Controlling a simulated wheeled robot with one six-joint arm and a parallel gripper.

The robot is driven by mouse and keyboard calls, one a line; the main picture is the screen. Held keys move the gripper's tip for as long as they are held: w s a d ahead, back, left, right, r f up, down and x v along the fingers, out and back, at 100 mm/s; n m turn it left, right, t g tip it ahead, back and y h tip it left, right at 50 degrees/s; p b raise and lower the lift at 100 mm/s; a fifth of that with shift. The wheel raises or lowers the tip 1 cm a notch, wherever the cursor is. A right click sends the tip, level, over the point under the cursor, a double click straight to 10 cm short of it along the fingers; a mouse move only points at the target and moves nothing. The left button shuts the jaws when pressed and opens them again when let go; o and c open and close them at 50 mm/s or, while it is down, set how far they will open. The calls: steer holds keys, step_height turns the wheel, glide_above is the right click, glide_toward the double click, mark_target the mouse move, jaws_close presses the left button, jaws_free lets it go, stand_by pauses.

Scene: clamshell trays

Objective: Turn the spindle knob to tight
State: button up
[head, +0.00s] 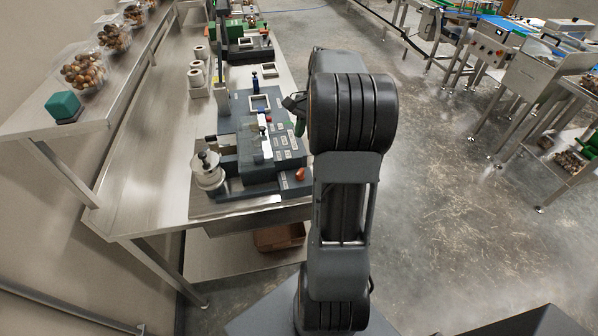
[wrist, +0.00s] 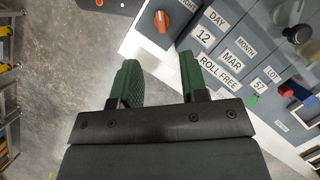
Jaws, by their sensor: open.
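In the head view, a pale roll (head: 208,176) sits at the left front of a grey machine (head: 233,185), with a black knob (head: 205,158) on top that looks like the spindle knob. Its setting cannot be read. A label plate (wrist: 220,70) in the wrist view reads "ROLL FREE". My gripper (wrist: 158,75) is open and empty, its green fingers apart over the edge of the machine. In the head view my gripper (head: 299,122) is partly hidden by my arm, to the right of the machine and apart from the black knob.
An orange-red knob (wrist: 162,20) lies beyond my fingertips; it shows at the machine's front right corner in the head view (head: 300,174). Other plates read DAY 12, MONTH MAR and LOT 57. White rolls (head: 197,78) stand behind. The bench (head: 150,190) left of the machine is clear.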

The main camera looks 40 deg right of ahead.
mark_target(298, 173)
steer(key=x, duration=1.2)
steer(key=shift+s, duration=0.1)
steer(key=c, duration=0.7)
